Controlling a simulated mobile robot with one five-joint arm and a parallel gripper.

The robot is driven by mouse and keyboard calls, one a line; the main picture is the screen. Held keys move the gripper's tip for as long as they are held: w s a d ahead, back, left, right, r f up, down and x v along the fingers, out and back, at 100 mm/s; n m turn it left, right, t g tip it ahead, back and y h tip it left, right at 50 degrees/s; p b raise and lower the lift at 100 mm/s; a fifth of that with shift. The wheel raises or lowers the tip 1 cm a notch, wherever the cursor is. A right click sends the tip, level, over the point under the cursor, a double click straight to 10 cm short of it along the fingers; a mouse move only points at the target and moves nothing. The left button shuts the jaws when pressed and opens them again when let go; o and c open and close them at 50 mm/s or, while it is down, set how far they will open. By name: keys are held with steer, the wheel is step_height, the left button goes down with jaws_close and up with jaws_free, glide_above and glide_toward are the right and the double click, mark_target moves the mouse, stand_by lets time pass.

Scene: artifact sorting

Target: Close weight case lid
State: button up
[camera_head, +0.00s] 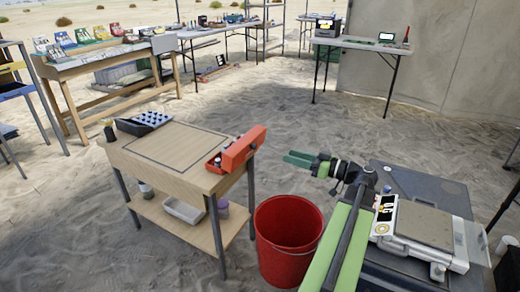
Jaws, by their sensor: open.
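The orange-red weight case (240,149) sits at the right edge of the small wooden table. Its lid appears raised, and small dark and light items show along its left side. The inside of the case is too small to make out. My gripper (287,158) has green fingers pointing left. It is open and empty, to the right of the case and apart from it.
The small wooden table (170,150) also bears a dark tray of round items (150,119) and a black cylinder (110,134). A red bucket (288,242) stands on the sand below my gripper. A scale (425,225) stands at the right. Other tables line the back.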

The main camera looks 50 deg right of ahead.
mark_target(256, 146)
steer(key=x, duration=1.3)
steer(key=shift+w+a, duration=0.2)
steer(key=shift+w, duration=0.1)
jaws_close()
stand_by(0.5)
steer(key=shift+d, duration=0.15)
